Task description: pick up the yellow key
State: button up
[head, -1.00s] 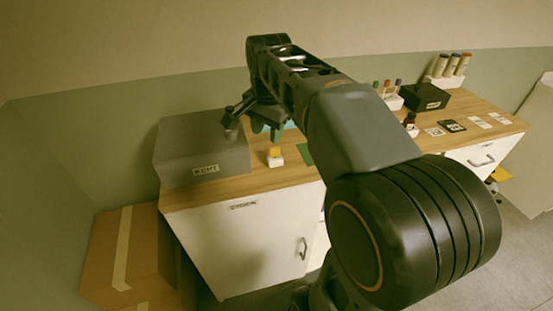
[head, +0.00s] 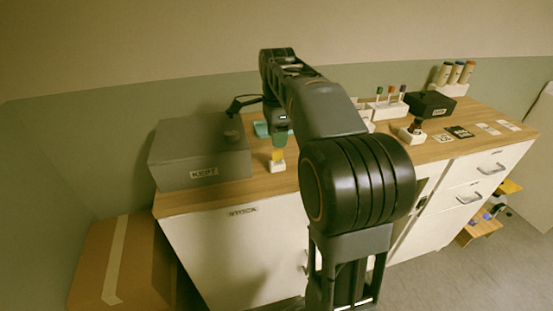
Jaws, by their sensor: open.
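The yellow key (head: 278,154) stands upright in a small white holder (head: 278,167) on the wooden counter, right of the grey KEPT box. My gripper (head: 280,142) points down just above the key, with its fingertips close to the key's top. It is open, and I cannot tell whether the fingers are around the key or only over it. The far side of the gripper is hidden by the arm and its own body.
The grey KEPT box (head: 195,152) stands close to the left. A teal item (head: 261,129) lies behind the gripper. My arm hides the middle counter.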

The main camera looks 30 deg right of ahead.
aim_at(277, 151)
jog(key=shift+f+b, duration=0.5)
jog(key=shift+f, duration=2.3)
grip_shut()
